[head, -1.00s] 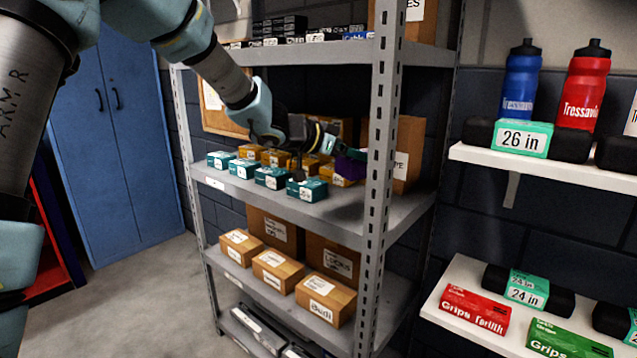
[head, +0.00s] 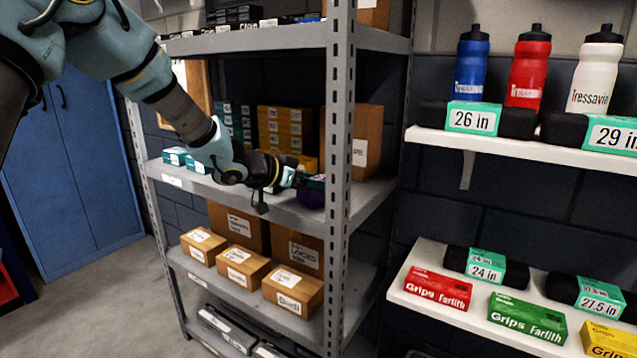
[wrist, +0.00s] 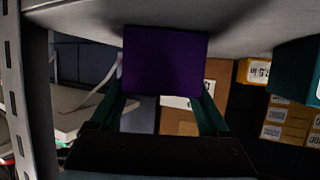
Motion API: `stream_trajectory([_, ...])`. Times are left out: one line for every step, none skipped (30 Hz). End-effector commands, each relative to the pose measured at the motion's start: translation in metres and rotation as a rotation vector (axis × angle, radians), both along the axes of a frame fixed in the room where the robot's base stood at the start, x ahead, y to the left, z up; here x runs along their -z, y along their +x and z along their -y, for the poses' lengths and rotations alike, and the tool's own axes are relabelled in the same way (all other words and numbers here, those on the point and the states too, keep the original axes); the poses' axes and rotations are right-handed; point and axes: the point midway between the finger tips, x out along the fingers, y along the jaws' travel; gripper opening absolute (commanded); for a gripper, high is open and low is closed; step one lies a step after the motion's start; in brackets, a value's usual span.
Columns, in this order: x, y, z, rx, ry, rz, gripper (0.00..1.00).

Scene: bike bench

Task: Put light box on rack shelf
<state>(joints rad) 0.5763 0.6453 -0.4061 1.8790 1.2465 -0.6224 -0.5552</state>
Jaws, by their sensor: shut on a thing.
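My gripper (head: 300,180) is shut on a purple box, the light box (wrist: 165,60), which fills the space between the two green fingers in the wrist view.
Teal boxes (head: 175,157) and stacked orange boxes (head: 280,130) stand on the same shelf, left and behind. A brown carton (head: 366,145) stands at its back right. The slotted upright post (head: 338,150) is close to my gripper. Wall shelves (head: 540,150) with bottles are on the right.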

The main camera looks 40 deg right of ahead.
Motion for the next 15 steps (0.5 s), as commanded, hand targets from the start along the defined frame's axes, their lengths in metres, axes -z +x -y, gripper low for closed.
stream_trajectory([0.0013,0.0000,0.0001,0.000,0.000,0.000,0.19])
stream_trajectory([0.0024,-0.0001,0.0001,0.000,0.000,-0.001,0.19])
stream_trajectory([0.0017,0.0000,0.0000,0.000,0.000,-0.001,0.84])
stream_trajectory([0.0017,0.0000,-0.0001,0.000,0.000,-0.001,0.87])
stream_trajectory([0.0017,0.0000,-0.0001,0.000,0.000,-0.001,0.91])
stream_trajectory([0.0017,0.0000,-0.0001,0.000,0.000,-0.001,0.95])
stream_trajectory([0.0016,0.0000,0.0000,0.000,0.000,-0.001,0.99])
stream_trajectory([0.0016,0.0000,0.0000,0.000,0.000,-0.001,1.00])
stream_trajectory([0.0016,0.0000,0.0000,0.000,0.000,-0.001,1.00])
stream_trajectory([0.0016,0.0000,0.0000,0.000,0.000,-0.001,1.00])
stream_trajectory([0.0016,0.0000,0.0000,0.000,0.000,-0.001,1.00])
stream_trajectory([0.0016,0.0000,0.0000,0.000,0.000,0.000,1.00])
stream_trajectory([0.0015,0.0001,0.0000,0.000,0.000,-0.001,1.00])
stream_trajectory([0.0013,0.0001,0.0000,0.000,0.000,0.000,1.00])
stream_trajectory([0.0002,0.0001,0.0000,0.000,0.000,0.000,1.00])
